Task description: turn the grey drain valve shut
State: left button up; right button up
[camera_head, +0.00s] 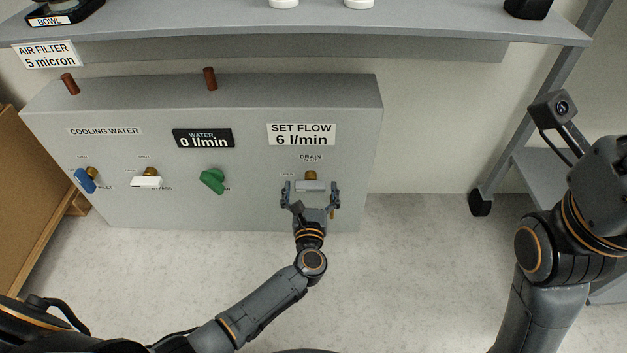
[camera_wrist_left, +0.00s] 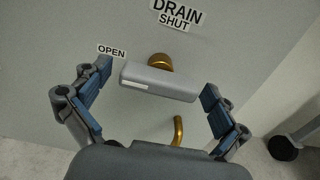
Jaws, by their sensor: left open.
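The drain valve has a grey bar handle (camera_head: 308,186) on a brass stem, under the DRAIN label on the grey panel. In the left wrist view the handle (camera_wrist_left: 160,82) lies crosswise, slightly tilted, with a white mark at its left end, on the OPEN label's side. The SHUT label (camera_wrist_left: 173,23) is above the stem. A brass spout (camera_wrist_left: 178,131) hangs below. My left gripper (camera_head: 310,191) is open, with one finger beyond each end of the handle. In the left wrist view, gaps show between the handle and both blue finger pads. My right gripper's fingers are out of view.
The panel (camera_head: 245,105) also carries a green valve handle (camera_head: 212,181), a white one (camera_head: 146,182) and a blue one (camera_head: 85,181). Displays read WATER 0 l/min and SET FLOW 6 l/min. A shelf (camera_head: 400,25) runs above. My right arm is at the right, clear of the panel.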

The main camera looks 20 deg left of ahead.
pick_arm(q)
jog(key=c, duration=1.2)
jog(key=shift+o, duration=0.3)
